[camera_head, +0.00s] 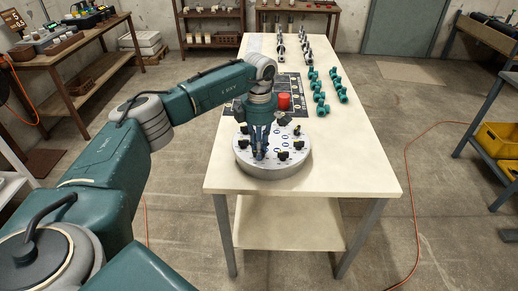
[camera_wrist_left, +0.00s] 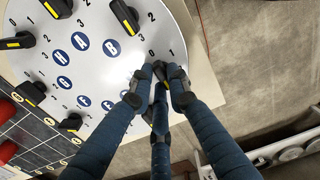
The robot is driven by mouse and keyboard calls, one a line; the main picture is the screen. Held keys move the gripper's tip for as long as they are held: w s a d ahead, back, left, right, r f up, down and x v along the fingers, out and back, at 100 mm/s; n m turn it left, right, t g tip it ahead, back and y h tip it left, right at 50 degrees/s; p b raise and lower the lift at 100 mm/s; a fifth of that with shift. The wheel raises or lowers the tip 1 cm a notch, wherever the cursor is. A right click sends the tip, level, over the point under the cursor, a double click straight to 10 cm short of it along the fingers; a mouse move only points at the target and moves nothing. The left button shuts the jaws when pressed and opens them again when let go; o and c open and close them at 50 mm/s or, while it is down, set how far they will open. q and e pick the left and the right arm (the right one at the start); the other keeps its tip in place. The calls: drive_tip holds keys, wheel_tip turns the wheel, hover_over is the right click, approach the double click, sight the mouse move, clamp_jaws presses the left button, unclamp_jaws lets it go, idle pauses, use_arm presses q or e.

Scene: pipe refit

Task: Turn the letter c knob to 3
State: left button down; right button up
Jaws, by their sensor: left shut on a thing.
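A round grey dial plate (camera_head: 243,166) with several black knobs stands at the near end of the table; it also fills the upper left of the left wrist view (camera_wrist_left: 35,62). Its blue discs show letters such as A (camera_wrist_left: 80,41), B (camera_wrist_left: 112,47) and H (camera_wrist_left: 57,57). My left gripper (camera_head: 261,154) points down onto the plate. In the left wrist view its fingers (camera_wrist_left: 160,85) are closed around a dark knob at the plate's right side, by the numbers 0 and 1. The fingers mostly hide this knob and its letter; no C is legible. My right gripper is out of view.
Another black knob (camera_wrist_left: 124,15) with a yellow stripe is close to the fingers. A red cylinder (camera_head: 284,102) stands on a dark board behind the plate. Teal fittings (camera_head: 321,100) stand farther back. The table's front right (camera_head: 350,175) is clear.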

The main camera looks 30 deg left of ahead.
use_arm(q)
drive_tip(key=shift+w+r, duration=0.1)
drive_tip(key=shift+r, duration=0.05)
idle(0.3)
drive_tip(key=c, duration=1.7)
unclamp_jaws()
drive_tip(key=shift+o, duration=0.2)
wheel_tip(320, 180, up, 12)
